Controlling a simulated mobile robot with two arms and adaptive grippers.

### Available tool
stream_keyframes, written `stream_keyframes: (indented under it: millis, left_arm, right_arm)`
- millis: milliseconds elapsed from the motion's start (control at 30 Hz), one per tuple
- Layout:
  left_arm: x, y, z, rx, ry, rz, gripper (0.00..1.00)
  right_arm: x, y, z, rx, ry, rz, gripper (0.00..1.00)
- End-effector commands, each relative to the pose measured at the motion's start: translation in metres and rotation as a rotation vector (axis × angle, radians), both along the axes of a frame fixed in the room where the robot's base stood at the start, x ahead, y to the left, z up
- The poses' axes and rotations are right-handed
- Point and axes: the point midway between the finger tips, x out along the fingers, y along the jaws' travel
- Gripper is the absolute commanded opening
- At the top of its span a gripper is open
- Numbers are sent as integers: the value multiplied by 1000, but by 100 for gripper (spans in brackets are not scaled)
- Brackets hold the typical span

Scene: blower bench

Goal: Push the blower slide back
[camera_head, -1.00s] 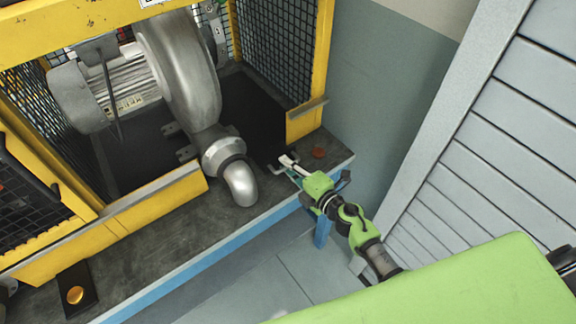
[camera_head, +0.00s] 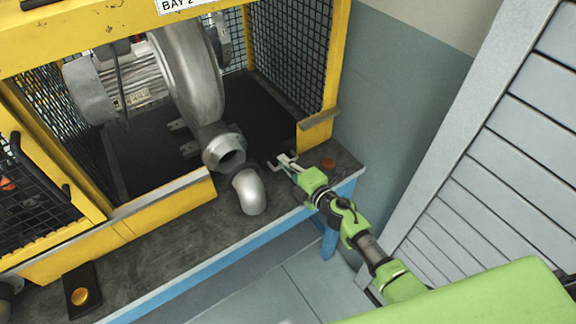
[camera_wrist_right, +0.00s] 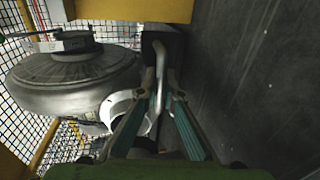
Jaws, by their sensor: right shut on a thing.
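The grey metal blower (camera_head: 193,80) sits on its dark slide inside the yellow frame in the head view; its round body also shows in the wrist view (camera_wrist_right: 70,80). Its outlet flange (camera_head: 224,153) stands apart from the silver elbow pipe (camera_head: 250,192), with the dark opening showing. A pale slide handle (camera_head: 284,160) is at the front right of the slide; in the wrist view the bar (camera_wrist_right: 158,75) runs between my fingers. My right gripper (camera_head: 298,171) is shut on this handle. My left gripper is not in view.
The yellow frame post (camera_head: 318,125) and mesh stand close behind my right gripper. A red button (camera_head: 328,163) lies on the bench just right of it. A yellow button (camera_head: 80,296) is at the front left. A slatted grey panel (camera_head: 490,150) stands at the right.

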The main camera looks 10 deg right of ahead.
Motion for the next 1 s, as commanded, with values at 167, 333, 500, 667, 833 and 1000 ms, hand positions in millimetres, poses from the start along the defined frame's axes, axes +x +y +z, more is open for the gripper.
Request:
stream_keyframes:
  millis: [167,333,500,667,833,1000]
  left_arm:
    - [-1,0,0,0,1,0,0]
    - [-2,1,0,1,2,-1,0]
    - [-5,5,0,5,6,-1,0]
    - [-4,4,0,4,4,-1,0]
    - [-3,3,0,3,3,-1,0]
    - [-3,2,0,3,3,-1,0]
  right_arm:
    - [2,1,4,2,-6,2,14]
    - [1,1,3,2,-5,2,14]
    - [-3,-2,3,-2,-4,1,14]
    - [-21,-9,5,-4,-3,2,14]
    - [-52,-20,11,-4,-2,3,14]
    - [-84,-30,18,0,-1,3,14]
